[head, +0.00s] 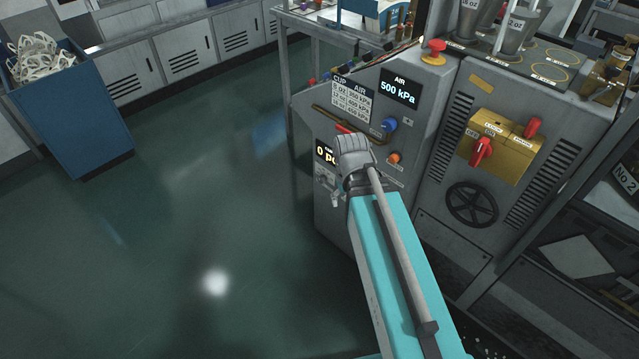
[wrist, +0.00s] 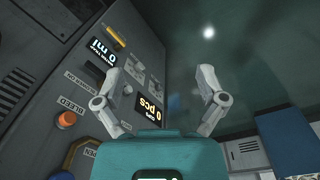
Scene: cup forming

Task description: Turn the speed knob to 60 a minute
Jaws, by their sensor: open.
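The grey machine's control panel (head: 375,80) faces left in the head view. A small orange knob (head: 393,158) sits on its lower right part. A dark display (wrist: 103,45) there seems to read 0 /min. In the head view my wrist hides part of the panel, and the gripper (head: 328,186) is partly hidden.
A blue knob (head: 389,124) and an AIR display (head: 400,88) at 500 kPa are above the orange knob. A pcs display (wrist: 150,111) is close to the left finger. A red button (head: 433,52) tops the panel. Open floor (head: 200,200) lies to the left.

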